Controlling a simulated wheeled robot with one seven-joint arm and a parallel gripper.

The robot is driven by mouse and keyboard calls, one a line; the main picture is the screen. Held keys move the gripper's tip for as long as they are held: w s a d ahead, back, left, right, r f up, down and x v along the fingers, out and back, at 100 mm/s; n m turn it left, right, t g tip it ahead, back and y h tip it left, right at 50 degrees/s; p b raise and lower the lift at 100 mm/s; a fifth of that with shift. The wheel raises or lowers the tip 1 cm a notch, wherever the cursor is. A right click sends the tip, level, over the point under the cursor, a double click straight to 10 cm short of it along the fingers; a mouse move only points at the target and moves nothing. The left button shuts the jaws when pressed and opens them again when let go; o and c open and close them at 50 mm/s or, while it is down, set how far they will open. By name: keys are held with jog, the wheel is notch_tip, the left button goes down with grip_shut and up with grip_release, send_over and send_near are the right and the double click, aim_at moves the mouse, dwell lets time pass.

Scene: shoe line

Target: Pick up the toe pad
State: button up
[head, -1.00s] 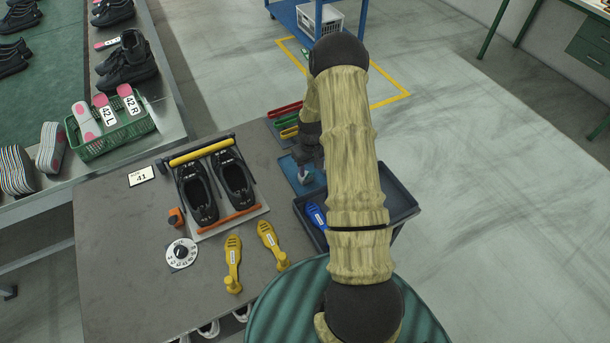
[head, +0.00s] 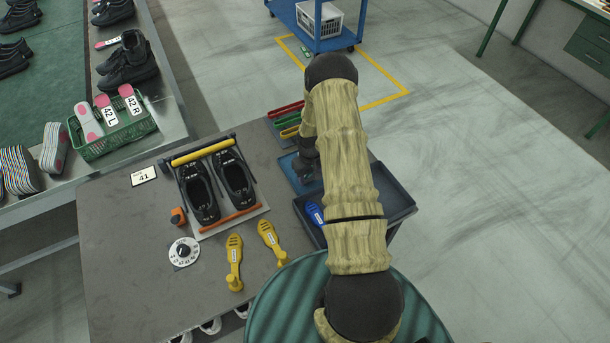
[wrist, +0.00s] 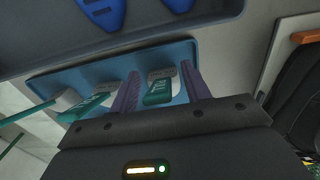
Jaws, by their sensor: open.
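In the wrist view, a shallow blue tray (wrist: 205,53) holds several small teal-and-grey pieces with pale markings. I take the one between my fingers as the toe pad (wrist: 158,93); its marking is too small to read. My gripper (wrist: 160,74) is open, with one purple finger on each side of this piece. Contact cannot be told. In the head view the blue tray (head: 287,164) is at the table's right edge, mostly hidden by my arm and gripper.
A dark tray (head: 397,188) with blue pieces (head: 314,213) adjoins the blue tray. Red, yellow and green pieces (head: 287,117) lie behind it. On the table (head: 120,260), a rack holds two black shoes (head: 236,180), with two yellow tools (head: 234,262) in front.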

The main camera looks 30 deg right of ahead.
dwell(0.3)
grip_shut()
notch_tip(320, 180, up, 10)
jog(key=b, duration=0.2)
jog(key=shift+b, duration=0.35)
dwell(0.6)
